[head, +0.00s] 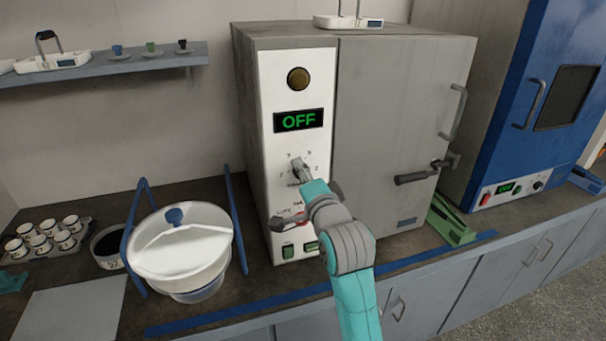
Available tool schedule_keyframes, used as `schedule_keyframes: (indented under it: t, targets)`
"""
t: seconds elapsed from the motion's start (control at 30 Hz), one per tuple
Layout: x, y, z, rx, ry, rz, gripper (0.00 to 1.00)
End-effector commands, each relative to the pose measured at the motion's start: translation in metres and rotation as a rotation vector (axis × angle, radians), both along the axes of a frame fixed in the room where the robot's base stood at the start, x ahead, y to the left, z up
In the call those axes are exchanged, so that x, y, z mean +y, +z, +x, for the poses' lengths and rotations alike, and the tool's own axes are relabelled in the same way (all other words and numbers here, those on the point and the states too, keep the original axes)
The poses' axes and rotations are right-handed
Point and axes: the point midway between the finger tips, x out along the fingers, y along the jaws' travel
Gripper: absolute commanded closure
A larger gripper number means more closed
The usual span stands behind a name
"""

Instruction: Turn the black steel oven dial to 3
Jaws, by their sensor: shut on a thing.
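The grey steel oven (400,100) stands on the counter with a white control panel on its left side. A black display (298,120) on the panel reads OFF in green. Below it is the oven dial (297,163), ringed by small marks too small to read.
A blue oven (510,100) stands at the right. A white lidded pot (180,255) in a blue frame stands left of the panel. Several cups (45,235) sit at the far left. A shelf (110,70) hangs above left.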

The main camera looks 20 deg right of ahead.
Motion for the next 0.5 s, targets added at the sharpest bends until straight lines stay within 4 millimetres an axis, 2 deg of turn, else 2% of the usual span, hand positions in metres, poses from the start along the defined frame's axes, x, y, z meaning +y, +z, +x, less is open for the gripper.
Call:
schedule_keyframes:
  t: [0.33,0.37,0.43,0.5]
  targets:
    - [-0.0005,-0.0008,0.0,0.002,-0.001,0.001,0.96]
    - [-0.0005,-0.0009,0.0,0.002,-0.001,0.001,0.56]
    - [-0.0004,-0.0008,0.0,0.002,-0.001,0.001,0.39]
    - [-0.0004,-0.0007,0.0,0.002,-0.001,0.001,0.36]
